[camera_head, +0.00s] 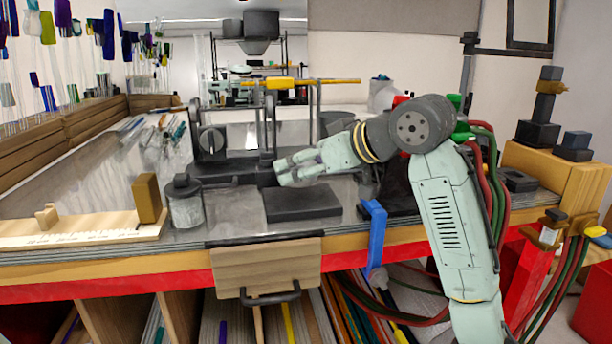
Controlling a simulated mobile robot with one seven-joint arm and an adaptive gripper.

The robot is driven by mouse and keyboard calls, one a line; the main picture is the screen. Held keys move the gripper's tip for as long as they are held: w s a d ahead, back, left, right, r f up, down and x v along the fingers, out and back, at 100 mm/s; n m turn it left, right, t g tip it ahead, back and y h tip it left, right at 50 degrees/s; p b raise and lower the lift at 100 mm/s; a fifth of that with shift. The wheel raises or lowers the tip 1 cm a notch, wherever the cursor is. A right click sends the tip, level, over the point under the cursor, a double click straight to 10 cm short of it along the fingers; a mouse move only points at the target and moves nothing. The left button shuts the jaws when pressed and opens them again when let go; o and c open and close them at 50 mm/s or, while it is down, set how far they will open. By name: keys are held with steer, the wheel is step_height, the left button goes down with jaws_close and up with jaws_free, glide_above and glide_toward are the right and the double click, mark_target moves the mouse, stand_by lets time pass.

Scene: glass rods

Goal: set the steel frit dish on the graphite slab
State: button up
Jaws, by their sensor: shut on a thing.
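The graphite slab (303,203) is a flat dark block lying on the grey bench top near its front edge, with its top bare. My gripper (281,172) reaches in from the right with pale green fingers. It is above and just behind the slab's left part, pointing left. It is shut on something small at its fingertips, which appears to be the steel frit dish. The dish is mostly hidden and cannot be made out clearly against the dark machine behind it.
A lidded glass jar (186,205) stands left of the slab. A wooden ruler board (80,232) with a wooden block (147,198) lies farther left. A dark lathe-like machine (215,150) stands behind. A blue clamp (374,235) grips the front edge right of the slab.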

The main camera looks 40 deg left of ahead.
mark_target(312, 179)
steer(key=shift+d+f, duration=0.15)
steer(key=shift+f, duration=1.4)
steer(key=shift+f, duration=0.2)
steer(key=o, duration=1.3)
steer(key=shift+o, duration=0.2)
steer(key=shift+r, duration=0.15)
